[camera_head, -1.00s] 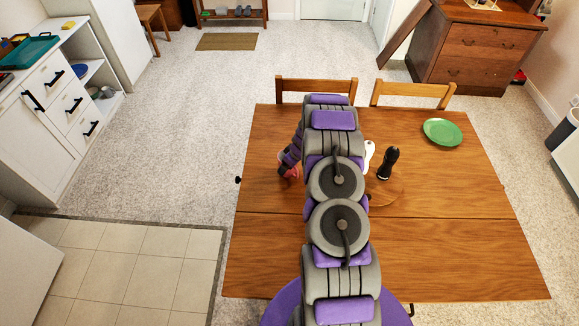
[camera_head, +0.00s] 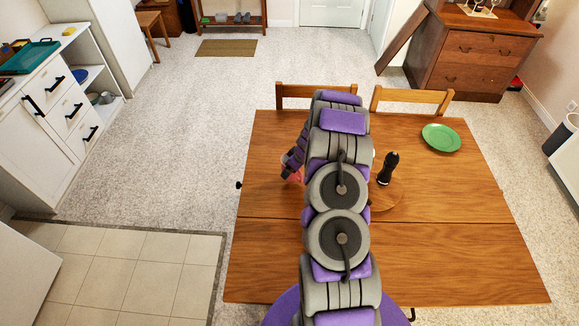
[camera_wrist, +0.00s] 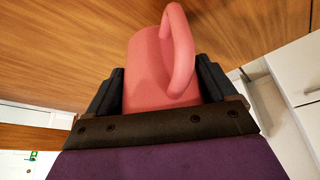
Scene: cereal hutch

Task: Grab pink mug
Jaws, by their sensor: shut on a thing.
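The pink mug (camera_wrist: 148,68) fills the middle of the wrist view, with its handle (camera_wrist: 181,50) toward the top right. My gripper (camera_wrist: 158,92) is shut on the mug, one dark finger on each side of its body. In the head view only a small part of the pink mug (camera_head: 293,176) shows, at the left of my arm over the far half of the table. My arm hides most of it there. I cannot tell whether the mug touches the table.
The wooden table (camera_head: 440,250) carries a green plate (camera_head: 441,138) at the far right and a dark pepper mill (camera_head: 388,168) beside a round wooden board (camera_head: 386,196), right of my arm. Two chairs (camera_head: 412,96) stand at the far edge. The table's near right is clear.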

